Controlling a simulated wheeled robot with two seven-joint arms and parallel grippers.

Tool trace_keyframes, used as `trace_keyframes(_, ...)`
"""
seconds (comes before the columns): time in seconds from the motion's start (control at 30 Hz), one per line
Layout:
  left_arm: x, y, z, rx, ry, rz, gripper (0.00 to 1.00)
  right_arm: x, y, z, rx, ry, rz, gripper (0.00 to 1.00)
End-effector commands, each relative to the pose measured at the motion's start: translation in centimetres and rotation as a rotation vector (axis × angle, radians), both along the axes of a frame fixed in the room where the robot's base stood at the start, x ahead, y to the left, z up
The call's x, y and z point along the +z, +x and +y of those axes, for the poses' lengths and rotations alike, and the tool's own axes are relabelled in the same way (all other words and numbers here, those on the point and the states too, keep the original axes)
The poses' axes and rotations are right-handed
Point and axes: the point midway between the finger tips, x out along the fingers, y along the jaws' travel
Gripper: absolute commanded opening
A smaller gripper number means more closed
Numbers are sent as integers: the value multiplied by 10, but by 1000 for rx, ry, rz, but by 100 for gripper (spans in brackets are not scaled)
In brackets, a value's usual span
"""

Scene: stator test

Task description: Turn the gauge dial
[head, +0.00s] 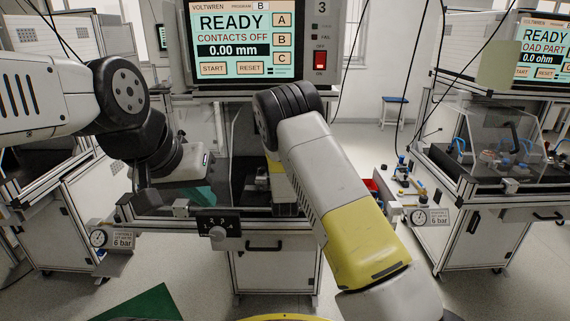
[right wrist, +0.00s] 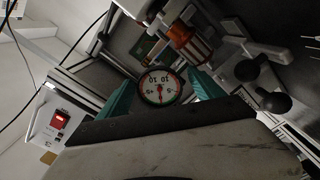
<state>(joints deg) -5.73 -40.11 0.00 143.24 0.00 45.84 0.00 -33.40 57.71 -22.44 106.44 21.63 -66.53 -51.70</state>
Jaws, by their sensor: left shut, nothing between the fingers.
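The gauge dial (right wrist: 160,87) shows in the right wrist view. It has a round white face with a dark rim, a red needle and numbers that appear upside down. My right gripper (right wrist: 161,80) is open, with its green fingers spread to either side of the dial; I cannot tell whether they touch it. In the head view my right arm hides this gripper and the dial. My left gripper (head: 203,194) is shut and empty at the left of the middle station, its green fingers partly visible.
The screen (head: 240,40) reads READY, CONTACTS OFF, 0.00 mm. A red switch (head: 320,60) is beside it. A copper-wound part (right wrist: 187,42) and black ball knobs (right wrist: 262,86) are near the dial. A black lettered plate (head: 218,224) is on the station's front edge.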

Motion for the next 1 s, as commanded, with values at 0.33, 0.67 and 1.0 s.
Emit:
trace_keyframes(0.33,0,0,0,0,0,0,0,0,-13,0,0,0,1,76)
trace_keyframes(0.67,0,0,0,0,0,0,0,0,-67,1,1,0,2,76)
trace_keyframes(1.0,0,0,0,0,0,0,0,0,-78,0,-1,0,-1,76)
